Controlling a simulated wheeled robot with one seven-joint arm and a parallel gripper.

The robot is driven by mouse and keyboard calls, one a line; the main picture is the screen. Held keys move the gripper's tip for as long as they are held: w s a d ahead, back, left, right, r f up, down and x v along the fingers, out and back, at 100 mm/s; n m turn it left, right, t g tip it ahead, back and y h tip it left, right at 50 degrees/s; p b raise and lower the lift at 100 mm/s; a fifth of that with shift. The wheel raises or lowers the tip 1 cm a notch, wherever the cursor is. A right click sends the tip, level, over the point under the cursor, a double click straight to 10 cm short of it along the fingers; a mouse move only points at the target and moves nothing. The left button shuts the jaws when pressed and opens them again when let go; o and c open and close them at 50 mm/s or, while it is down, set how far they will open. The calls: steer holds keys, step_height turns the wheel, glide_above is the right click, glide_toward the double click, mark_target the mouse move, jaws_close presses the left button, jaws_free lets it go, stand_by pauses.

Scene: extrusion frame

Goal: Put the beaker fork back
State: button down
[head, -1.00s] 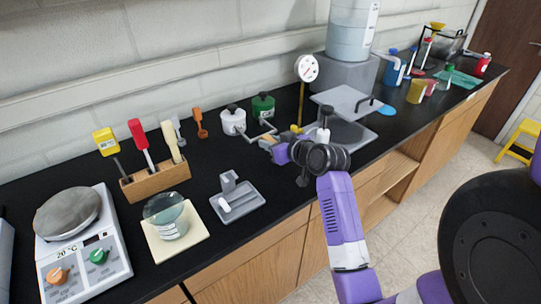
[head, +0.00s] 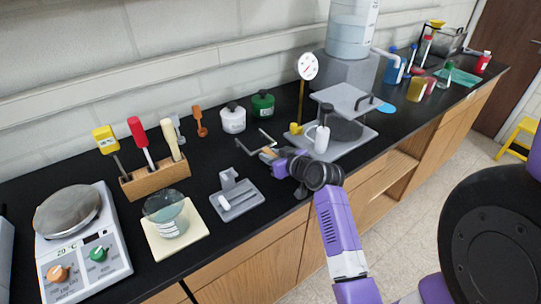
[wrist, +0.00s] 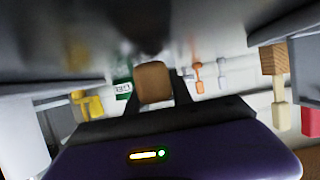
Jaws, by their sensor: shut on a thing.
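My gripper (head: 274,155) is shut on the wooden handle of the beaker fork, a grey wire fork (head: 255,141) with two bent prongs. It holds the fork over the black bench, prongs pointing toward the back wall. In the wrist view the brown end of the handle (wrist: 152,82) sits between the dark fingers, and the prongs are hidden. The white jar (head: 233,119) and green jar (head: 263,104) stand just behind the prongs. A glass beaker (head: 167,213) with a label stands on a cream pad at the left.
A wooden block (head: 157,181) holds red, yellow and cream handled tools. A grey tray (head: 246,205) with a post and white piece lies left of my gripper. A hinged press (head: 355,142), white bottle (head: 322,139) and dial gauge (head: 307,68) stand to the right. A hotplate (head: 87,275) is far left.

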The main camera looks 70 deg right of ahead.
steer(key=shift+f+b, duration=0.3)
steer(key=shift+f, duration=0.1)
steer(key=c, duration=1.1)
jaws_free()
steer(key=shift+r, duration=0.15)
steer(key=shift+r+p, duration=0.25)
steer(key=shift+p, duration=0.15)
steer(key=v, duration=0.4)
steer(key=b+v, duration=0.1)
steer(key=v, duration=0.7)
steer(key=shift+r, duration=0.35)
